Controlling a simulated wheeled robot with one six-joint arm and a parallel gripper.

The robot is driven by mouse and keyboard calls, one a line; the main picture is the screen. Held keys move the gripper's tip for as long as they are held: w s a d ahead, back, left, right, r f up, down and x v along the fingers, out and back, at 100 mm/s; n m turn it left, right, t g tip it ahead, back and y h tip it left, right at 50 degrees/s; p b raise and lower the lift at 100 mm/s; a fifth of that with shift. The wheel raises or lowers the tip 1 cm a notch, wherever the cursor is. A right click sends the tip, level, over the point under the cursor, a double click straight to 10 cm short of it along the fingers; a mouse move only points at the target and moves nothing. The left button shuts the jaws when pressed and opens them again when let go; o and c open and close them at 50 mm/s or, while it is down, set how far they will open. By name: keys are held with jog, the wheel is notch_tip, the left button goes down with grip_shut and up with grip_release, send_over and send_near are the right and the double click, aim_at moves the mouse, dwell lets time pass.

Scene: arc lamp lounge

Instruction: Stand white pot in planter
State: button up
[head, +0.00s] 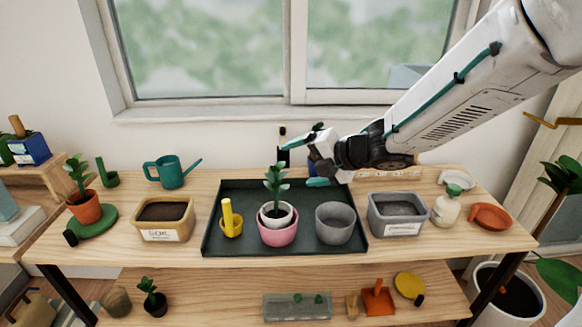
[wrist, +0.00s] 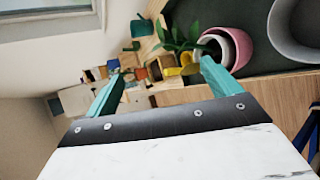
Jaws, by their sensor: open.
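The white pot (head: 268,219) holds a green leafy plant (head: 276,183) and stands upright inside the pink planter (head: 278,236) on the dark tray. Its white rim shows above the pink rim; its base is hidden inside. In the wrist view the white pot (wrist: 217,38) and the pink planter (wrist: 239,42) are at the upper right, seen tilted. My gripper (head: 313,160) is open and empty, above the tray, to the right of the plant and apart from it. Its teal fingers (wrist: 160,72) are spread in the wrist view with nothing held between them.
A teal watering can (head: 170,173) is behind.

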jog(key=shift+s+d+r, duration=0.2)
jog(key=shift+s+d, duration=0.05)
jog(key=s+d+r+m+t+h, duration=0.1)
jog(key=s+d+r+m+h, duration=0.3)
jog(key=d+m, duration=0.55)
jog(key=s+d+r+m+t+h, duration=0.1)
jog(key=s+d+r+m+h, duration=0.15)
jog(key=d+m+h, duration=0.65)
jog(key=s+f+m+g+y, duration=0.1)
jog(key=s+m+g, duration=0.3)
jog(key=s, duration=0.8)
jog(key=s+f+m+g+y, duration=0.1)
jog(key=s+m+g, duration=0.3)
jog(key=s+m, duration=0.4)
jog(key=s+y, duration=0.1)
jog(key=s, duration=0.3)
jog(key=shift+s+f+g+y, duration=0.25)
jog(key=shift+g+y, duration=0.05)
jog(key=shift+y, duration=0.1)
